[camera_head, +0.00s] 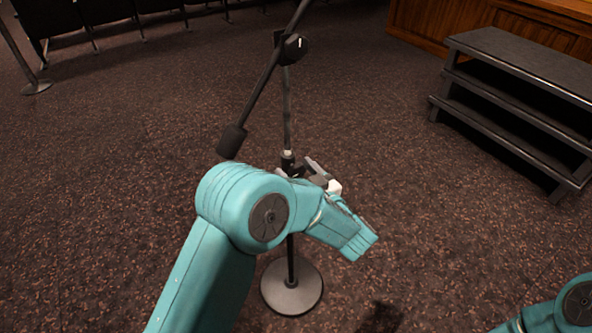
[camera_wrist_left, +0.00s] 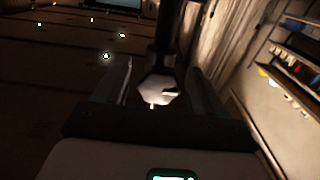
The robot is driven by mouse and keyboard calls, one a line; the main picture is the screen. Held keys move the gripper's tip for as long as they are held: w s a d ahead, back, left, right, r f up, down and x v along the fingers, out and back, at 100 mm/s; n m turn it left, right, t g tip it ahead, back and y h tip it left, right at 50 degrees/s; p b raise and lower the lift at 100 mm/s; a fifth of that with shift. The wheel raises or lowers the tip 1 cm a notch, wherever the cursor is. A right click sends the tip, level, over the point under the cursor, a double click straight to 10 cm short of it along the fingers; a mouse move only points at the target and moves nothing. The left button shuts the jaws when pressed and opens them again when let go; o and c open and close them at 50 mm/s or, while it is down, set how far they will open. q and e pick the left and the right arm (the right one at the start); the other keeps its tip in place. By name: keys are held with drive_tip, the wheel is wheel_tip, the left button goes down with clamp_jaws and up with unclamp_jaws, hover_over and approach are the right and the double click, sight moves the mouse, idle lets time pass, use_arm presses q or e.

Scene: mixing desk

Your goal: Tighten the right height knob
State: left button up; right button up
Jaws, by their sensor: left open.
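A black microphone stand has a round base (camera_head: 291,289), an upright pole (camera_head: 287,115) and a slanted boom. A dark height collar (camera_head: 288,160) sits partway up the pole, just beyond my left wrist. In the left wrist view, a pale, faceted height knob (camera_wrist_left: 157,90) sits below the dark pole. My left gripper (camera_wrist_left: 159,80) is open, with one finger on each side of the knob; gaps show, and I see no clear contact. In the head view my left gripper (camera_head: 304,170) is at the collar, partly hidden by my arm. My right gripper is out of view.
The boom carries a black cylindrical weight (camera_head: 232,141) and a pivot knob (camera_head: 292,48) above my left arm. Dark steps (camera_head: 520,75) stand at the right. Another stand base (camera_head: 37,87) is at the far left. Carpet around the stand is clear.

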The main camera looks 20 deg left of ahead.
use_arm(q)
drive_tip(key=c, duration=1)
drive_tip(key=shift+r+m+p, duration=0.25)
drive_tip(key=shift+m+p, duration=0.25)
drive_tip(key=shift+p, duration=0.55)
drive_tip(key=shift+f, duration=0.25)
drive_tip(key=o, duration=1)
